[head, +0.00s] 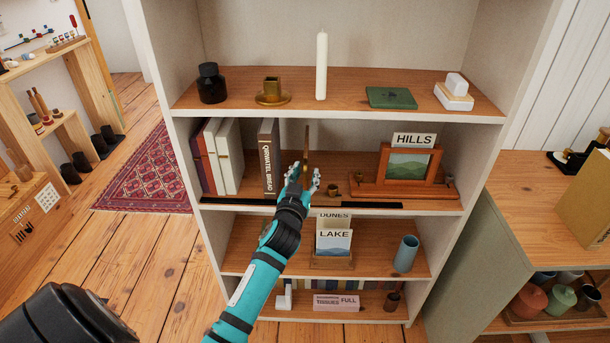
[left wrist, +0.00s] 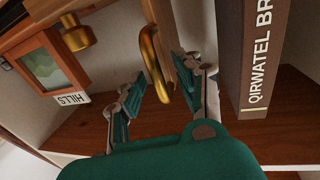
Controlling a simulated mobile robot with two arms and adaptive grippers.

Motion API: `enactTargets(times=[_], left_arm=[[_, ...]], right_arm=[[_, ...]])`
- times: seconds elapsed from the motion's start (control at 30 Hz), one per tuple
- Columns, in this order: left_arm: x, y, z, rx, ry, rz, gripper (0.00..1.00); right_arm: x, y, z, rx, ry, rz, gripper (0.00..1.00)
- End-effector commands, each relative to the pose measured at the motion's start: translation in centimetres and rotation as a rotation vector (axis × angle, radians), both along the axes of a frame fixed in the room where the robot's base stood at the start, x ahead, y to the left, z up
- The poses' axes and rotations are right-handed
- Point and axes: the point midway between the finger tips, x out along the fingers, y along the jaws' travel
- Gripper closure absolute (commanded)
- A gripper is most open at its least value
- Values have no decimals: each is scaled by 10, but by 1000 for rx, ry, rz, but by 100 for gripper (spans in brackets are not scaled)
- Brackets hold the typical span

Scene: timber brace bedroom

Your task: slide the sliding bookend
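The sliding bookend (head: 307,145) is a thin upright wooden piece on the second shelf, to the right of a grey-brown book, and mostly seen edge-on. In the left wrist view its wooden panel (left wrist: 182,38) carries a curved brass handle (left wrist: 152,65). My left gripper (head: 302,180) is in front of it, at the shelf's front. In the left wrist view the left gripper (left wrist: 160,95) has its fingers apart, one on each side of the handle's lower end. I cannot tell whether either finger touches it. My right gripper is not in view.
The grey-brown book (head: 268,157) stands left of the bookend, with a gap before paler books (head: 228,157). A black rail (head: 300,203) runs along the shelf front. A shelf board (head: 340,88) lies above.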

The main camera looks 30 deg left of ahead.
Motion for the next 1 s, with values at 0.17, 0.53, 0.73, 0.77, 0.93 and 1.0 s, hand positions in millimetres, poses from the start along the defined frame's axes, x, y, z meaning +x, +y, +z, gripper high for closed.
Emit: enactTargets(times=[0.17, 0.53, 0.73, 0.77, 0.93, 1.0], left_arm=[[0, 0, 0, 0, 0, 0, 71], [0, -1, 0, 0, -1, -1, 100], [0, -1, 1, 3, -1, -2, 100], [0, -1, 1, 3, -2, -2, 100], [-7, 11, 2, 6, 2, 0, 100], [-16, 25, 3, 9, 4, 2, 100]], right_arm=[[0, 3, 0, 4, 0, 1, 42], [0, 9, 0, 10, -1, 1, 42], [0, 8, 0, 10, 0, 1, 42], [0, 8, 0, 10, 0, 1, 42], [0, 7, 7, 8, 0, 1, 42], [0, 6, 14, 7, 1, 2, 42]])
